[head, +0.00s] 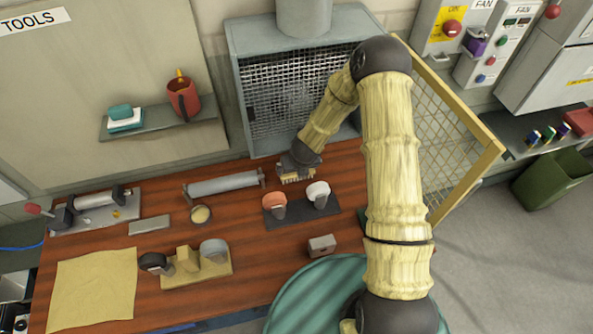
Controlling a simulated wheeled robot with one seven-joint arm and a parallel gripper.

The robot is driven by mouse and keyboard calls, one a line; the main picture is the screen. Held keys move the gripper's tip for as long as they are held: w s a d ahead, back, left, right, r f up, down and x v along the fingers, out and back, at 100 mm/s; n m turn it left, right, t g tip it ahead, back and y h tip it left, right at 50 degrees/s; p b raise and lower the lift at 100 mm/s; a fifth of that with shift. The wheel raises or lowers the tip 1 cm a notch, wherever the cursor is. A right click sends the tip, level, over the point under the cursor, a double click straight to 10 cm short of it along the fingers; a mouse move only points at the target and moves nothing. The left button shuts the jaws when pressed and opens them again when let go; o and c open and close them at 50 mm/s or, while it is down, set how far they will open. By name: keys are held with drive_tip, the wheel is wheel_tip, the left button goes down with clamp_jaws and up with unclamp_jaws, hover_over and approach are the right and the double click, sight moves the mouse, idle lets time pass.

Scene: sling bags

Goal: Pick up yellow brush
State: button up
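My gripper (299,164) is low over the back of the reddish-brown wooden table, just in front of the grey mesh-fronted box. A small pale yellow, bristly piece (296,177) shows right below it and looks like the yellow brush. The gripper hides its top. I cannot tell whether the fingers are around it or only above it, or whether it touches the table. The fingers are too small and dark to read as open or shut.
A dark mat with an orange-topped tool (274,202) and a white-topped tool (318,192) lies in front. A grey roller (223,184) is to the left, and a grey block (321,245) nearer. The mesh box (240,60) stands behind; its yellow-framed door (489,157) is open at right.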

idle(0.4)
drive_tip(key=c, duration=1.2)
drive_tip(key=shift+d, duration=0.1)
drive_tip(key=shift+d+r+b, duration=0.35)
drive_tip(key=shift+r, duration=0.05)
drive_tip(key=s+d+r+b, duration=0.1)
drive_tip(key=d+r, duration=0.1)
drive_tip(key=d, duration=0.2)
drive_tip(key=s+d+r+b, duration=0.1)
drive_tip(key=d+r, duration=0.2)
drive_tip(key=d, duration=0.1)
drive_tip(key=s+d+r+b, duration=0.1)
drive_tip(key=d+r, duration=0.1)
drive_tip(key=d, duration=0.3)
drive_tip(key=shift+r+b, duration=0.15)
drive_tip(key=shift+b, duration=0.25)
drive_tip(key=shift+w, duration=0.15)
